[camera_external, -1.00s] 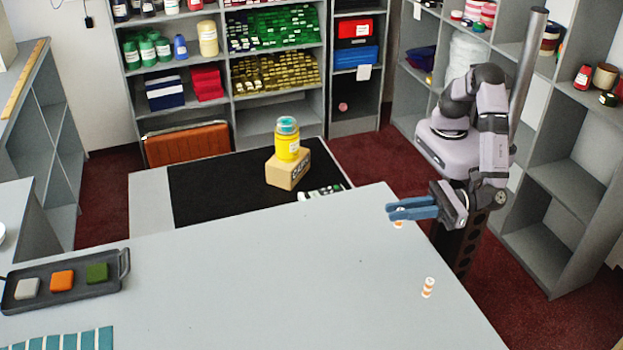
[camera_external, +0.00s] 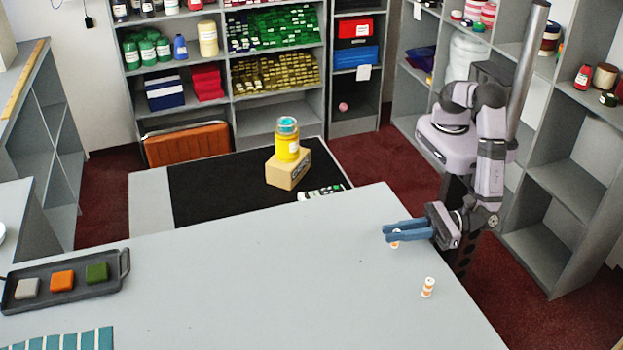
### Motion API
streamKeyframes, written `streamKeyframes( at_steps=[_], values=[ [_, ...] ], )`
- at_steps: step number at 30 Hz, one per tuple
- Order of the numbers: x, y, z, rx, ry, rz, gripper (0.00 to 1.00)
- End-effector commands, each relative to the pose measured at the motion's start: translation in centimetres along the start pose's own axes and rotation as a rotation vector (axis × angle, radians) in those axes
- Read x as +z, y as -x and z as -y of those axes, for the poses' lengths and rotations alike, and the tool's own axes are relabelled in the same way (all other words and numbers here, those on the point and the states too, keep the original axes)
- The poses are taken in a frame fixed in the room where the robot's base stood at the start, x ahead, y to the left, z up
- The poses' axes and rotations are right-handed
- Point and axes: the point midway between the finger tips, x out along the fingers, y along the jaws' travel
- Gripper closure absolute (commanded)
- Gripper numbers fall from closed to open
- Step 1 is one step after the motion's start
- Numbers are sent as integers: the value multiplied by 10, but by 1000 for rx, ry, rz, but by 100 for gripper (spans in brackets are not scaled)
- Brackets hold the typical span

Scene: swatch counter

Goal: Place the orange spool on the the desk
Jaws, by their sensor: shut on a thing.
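My gripper (camera_external: 388,231) has blue fingers and points left, low over the right part of the grey desk (camera_external: 250,270). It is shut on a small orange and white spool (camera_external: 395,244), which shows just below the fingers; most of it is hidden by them. I cannot tell whether its bottom touches the desk. A second orange and white spool (camera_external: 428,288) stands upright on the desk, nearer the camera and to the right of my gripper.
A dark tray (camera_external: 125,264) with grey, orange and green blocks sits at the desk's left. Teal swatches (camera_external: 68,339) lie at the front left. Behind the desk, a yellow jar (camera_external: 287,147) stands on a cardboard box (camera_external: 288,170). The desk's middle is clear.

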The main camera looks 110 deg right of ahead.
Motion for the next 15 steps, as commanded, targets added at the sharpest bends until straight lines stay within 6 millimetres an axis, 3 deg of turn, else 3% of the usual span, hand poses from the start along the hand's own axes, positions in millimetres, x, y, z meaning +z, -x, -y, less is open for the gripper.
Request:
streamKeyframes(
  at_steps=[9,10,12,15],
  values=[
    [-4,0,0,0,0,0,100],
    [-4,0,0,0,0,0,84],
    [-3,0,0,0,0,0,67],
    [-3,0,0,0,0,0,67]
  ],
)
